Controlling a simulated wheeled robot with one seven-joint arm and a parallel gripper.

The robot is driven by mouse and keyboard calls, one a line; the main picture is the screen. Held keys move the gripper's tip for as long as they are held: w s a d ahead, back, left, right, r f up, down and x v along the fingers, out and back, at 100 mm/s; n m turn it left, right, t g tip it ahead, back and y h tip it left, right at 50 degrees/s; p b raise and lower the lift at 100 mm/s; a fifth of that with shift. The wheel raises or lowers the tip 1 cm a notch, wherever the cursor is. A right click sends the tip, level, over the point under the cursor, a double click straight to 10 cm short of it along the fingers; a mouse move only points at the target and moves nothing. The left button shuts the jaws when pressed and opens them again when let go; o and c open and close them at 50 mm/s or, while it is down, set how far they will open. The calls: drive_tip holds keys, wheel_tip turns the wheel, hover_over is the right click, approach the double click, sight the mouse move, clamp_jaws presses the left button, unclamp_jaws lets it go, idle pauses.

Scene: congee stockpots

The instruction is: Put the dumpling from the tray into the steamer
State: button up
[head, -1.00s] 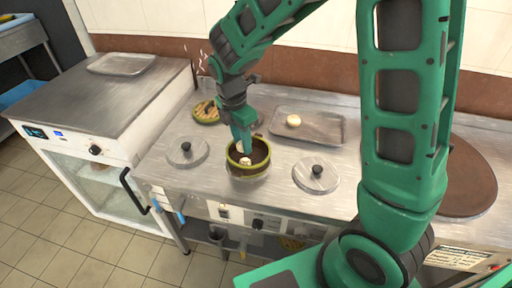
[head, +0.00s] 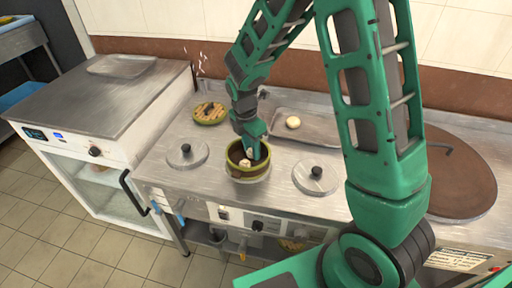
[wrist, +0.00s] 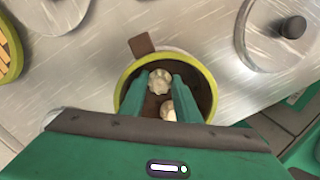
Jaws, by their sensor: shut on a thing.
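The round steamer (head: 249,175), with a yellow-green rim and dark inside, stands open on the steel counter. My gripper (head: 254,152) points down into its mouth, its fingers shut on a pale dumpling (wrist: 160,81) that shows between the fingertips in the wrist view. A second pale dumpling (head: 245,163) lies inside the steamer, towards the front; it also shows in the wrist view (wrist: 168,110), partly covered by my gripper. Another dumpling (head: 292,122) sits on the metal tray (head: 318,126) behind and to the right. Whether the held dumpling touches the steamer floor I cannot tell.
A round lid (head: 187,153) with a black knob lies left of the steamer, a similar one (head: 316,175) right. A slatted yellow-green round piece (head: 209,112) lies behind left. A large brown griddle (head: 455,180) is at the right. Clear counter lies between these things.

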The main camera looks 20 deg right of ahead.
drive_tip(key=shift+f, duration=0.15)
drive_tip(key=o, duration=0.7)
drive_tip(key=shift+o, duration=0.2)
